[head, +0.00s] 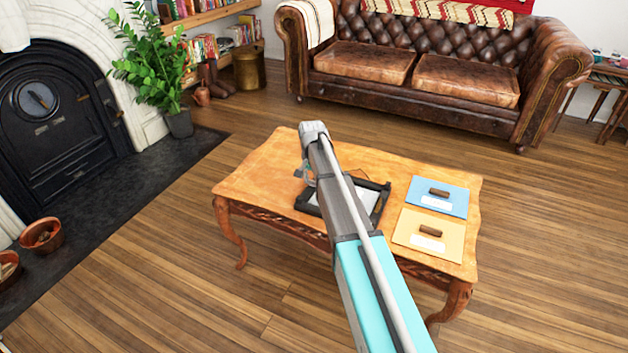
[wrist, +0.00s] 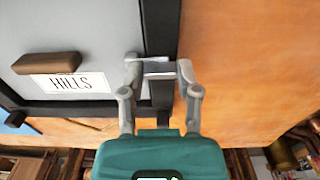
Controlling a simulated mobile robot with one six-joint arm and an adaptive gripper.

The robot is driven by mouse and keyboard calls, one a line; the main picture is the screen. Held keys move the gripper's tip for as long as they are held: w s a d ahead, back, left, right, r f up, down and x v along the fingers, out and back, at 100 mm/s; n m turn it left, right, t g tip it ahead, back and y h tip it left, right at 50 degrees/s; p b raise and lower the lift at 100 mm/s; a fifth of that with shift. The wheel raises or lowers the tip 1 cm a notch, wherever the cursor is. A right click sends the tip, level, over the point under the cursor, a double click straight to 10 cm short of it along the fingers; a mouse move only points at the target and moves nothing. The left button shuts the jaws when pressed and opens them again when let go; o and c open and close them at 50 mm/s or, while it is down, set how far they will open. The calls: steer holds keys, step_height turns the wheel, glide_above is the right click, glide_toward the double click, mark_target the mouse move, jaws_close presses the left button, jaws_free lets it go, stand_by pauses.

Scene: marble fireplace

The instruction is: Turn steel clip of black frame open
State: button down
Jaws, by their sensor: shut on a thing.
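The black frame (head: 381,200) lies on the wooden table, partly hidden behind my arm in the head view. In the wrist view, the black frame (wrist: 160,25) has a grey panel (wrist: 95,25) inside it, with a white label reading "HILLS" (wrist: 68,84) and a brown block (wrist: 46,63). The steel clip (wrist: 158,68) lies across the frame's edge, between my fingertips. My gripper (wrist: 160,72) is shut on the steel clip, one finger on each side. In the head view my gripper (head: 307,173) is at the frame's left side, mostly hidden by my arm.
The wooden table (head: 265,165) also holds a blue card (head: 455,205) and a yellow card (head: 410,230), each with a brown block, right of the frame. The table's left part is clear. A leather sofa (head: 420,60) stands behind; a black fireplace (head: 55,110) is at left.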

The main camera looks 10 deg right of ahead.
steer(key=shift+a+n, duration=0.1)
steer(key=shift+n, duration=0.2)
steer(key=n, duration=0.3)
steer(key=shift+n, duration=0.4)
steer(key=n, duration=0.4)
steer(key=shift+n, duration=0.3)
steer(key=n, duration=0.8)
steer(key=shift+n, duration=0.3)
steer(key=shift+c, duration=1.6)
jaws_free()
